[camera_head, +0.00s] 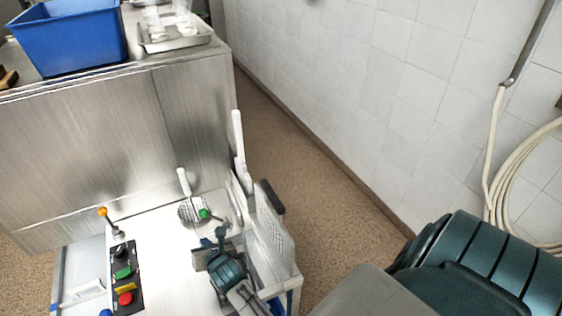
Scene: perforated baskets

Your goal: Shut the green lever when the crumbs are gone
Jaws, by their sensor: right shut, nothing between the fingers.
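The green lever's knob (204,213) shows beside a round perforated metal plate (187,212) on the white worktop. Its rod is hard to make out, and I cannot tell how the lever is set. My right gripper (220,234) is shut and empty, just below and right of the green knob in the picture, with a small gap apparent between them. I cannot make out any crumbs on the plate at this size. My left gripper is not in view.
A control box with a green button (123,272) and red button (125,298) sits left, near an orange-knobbed lever (103,212). Clear perforated panels (272,232) stand right of the gripper. A steel counter (90,150) behind holds a blue bin (70,40) and metal tray (175,38).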

